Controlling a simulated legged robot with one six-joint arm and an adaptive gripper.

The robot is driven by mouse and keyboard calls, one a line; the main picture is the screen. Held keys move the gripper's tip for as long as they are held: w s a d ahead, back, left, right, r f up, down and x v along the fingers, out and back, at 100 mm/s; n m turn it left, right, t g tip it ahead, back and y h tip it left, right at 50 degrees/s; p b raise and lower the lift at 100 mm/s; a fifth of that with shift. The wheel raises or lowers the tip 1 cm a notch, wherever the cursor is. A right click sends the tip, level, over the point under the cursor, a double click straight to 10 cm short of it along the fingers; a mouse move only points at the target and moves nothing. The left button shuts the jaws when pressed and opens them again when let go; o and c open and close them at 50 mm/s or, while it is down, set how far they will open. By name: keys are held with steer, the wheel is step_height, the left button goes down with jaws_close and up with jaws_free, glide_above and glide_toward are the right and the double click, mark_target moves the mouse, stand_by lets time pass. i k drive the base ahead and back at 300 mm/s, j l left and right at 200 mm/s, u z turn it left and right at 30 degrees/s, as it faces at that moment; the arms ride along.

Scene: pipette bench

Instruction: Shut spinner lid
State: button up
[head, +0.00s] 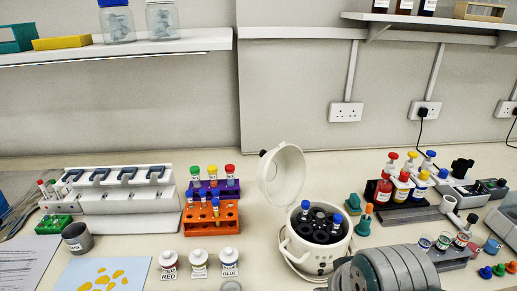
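The spinner (297,252) is a round white machine standing on the bench right of centre. Its round white lid (284,174) is open and stands tilted up at the back left of the body. A small black knob (263,153) shows at the lid's upper left edge. The dark rotor (319,236) is exposed and holds tubes, two of them with blue caps (305,205). My gripper is not in view. A grey rounded part of my arm is at the bottom right and hides some of the spinner's front right side.
An orange tube rack (211,227) and a purple rack (212,188) stand left of the lid. Reagent jars (199,263) are in front of them. A teal and orange item (365,219) sits close right of the spinner. Dropper bottles (403,186) stand farther right. Shelves (118,49) hang above.

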mark_target(288, 183)
steer(key=j, duration=0.8)
steer(key=k+j, duration=0.15)
steer(key=j, duration=1.45)
steer(key=k+j, duration=0.1)
steer(key=j, duration=0.7)
steer(key=j+z, duration=0.15)
steer(key=z, duration=0.25)
steer(key=j+z, duration=0.15)
steer(key=z, duration=0.2)
steer(key=k+j+z, duration=0.1)
steer(key=z, duration=0.3)
steer(key=k+j+z, duration=0.1)
steer(key=z, duration=0.25)
steer(key=i+j, duration=0.2)
steer(key=i, duration=0.3)
